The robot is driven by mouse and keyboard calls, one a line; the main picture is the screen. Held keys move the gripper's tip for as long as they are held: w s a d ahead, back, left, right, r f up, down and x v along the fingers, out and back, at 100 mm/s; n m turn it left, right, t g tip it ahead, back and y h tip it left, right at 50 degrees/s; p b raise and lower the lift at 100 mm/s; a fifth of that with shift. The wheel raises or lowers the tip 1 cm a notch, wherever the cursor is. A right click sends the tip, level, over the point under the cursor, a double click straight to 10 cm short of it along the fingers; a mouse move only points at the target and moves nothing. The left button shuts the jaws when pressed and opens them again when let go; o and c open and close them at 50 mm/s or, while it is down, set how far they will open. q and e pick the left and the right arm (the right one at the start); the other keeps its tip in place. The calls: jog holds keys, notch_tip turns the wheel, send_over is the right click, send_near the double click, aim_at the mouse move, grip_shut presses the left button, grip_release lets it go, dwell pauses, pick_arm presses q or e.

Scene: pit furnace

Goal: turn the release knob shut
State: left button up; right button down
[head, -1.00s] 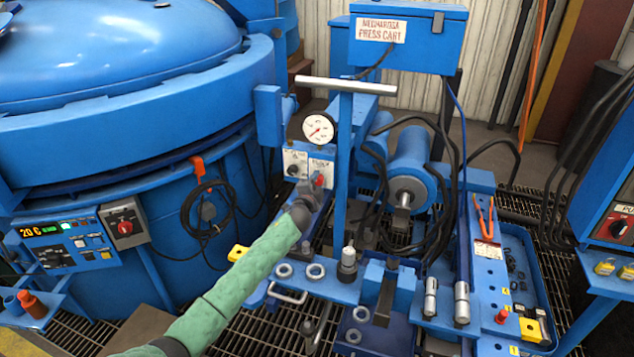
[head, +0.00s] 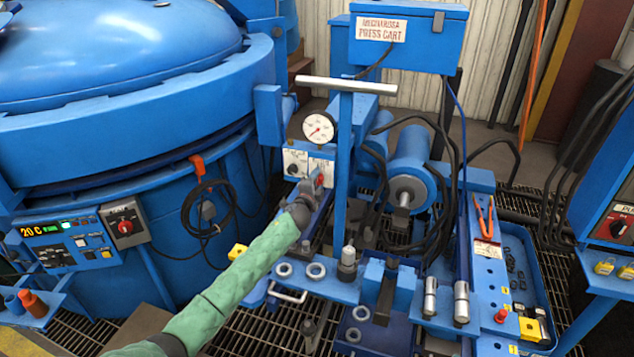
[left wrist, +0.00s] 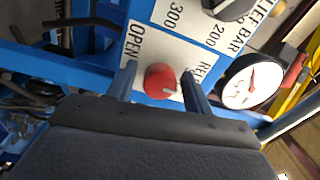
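The red release knob (left wrist: 160,80) sits on a white label plate (left wrist: 195,55) with "OPEN" on one side and "REL..." partly hidden on the other. A pale mark shows on the knob's lower right. My left gripper (left wrist: 160,88) has one finger on each side of the knob, with a visible gap on both sides. In the head view the knob (head: 320,181) shows just beyond the left gripper (head: 313,188), which partly covers the panel. My right gripper is in neither view.
A T-handled blue post (head: 343,160) rises close to the right of my gripper. Black hoses (head: 375,190) hang further right.

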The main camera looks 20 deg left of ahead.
pick_arm(q)
jog(key=shift+s, duration=0.1)
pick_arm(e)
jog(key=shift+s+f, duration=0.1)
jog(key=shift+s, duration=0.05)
pick_arm(q)
jog(key=s, duration=0.7)
jog(key=shift+s+a+f+b, duration=0.15)
jog(key=shift+s+b, duration=0.15)
jog(key=shift+b, duration=0.15)
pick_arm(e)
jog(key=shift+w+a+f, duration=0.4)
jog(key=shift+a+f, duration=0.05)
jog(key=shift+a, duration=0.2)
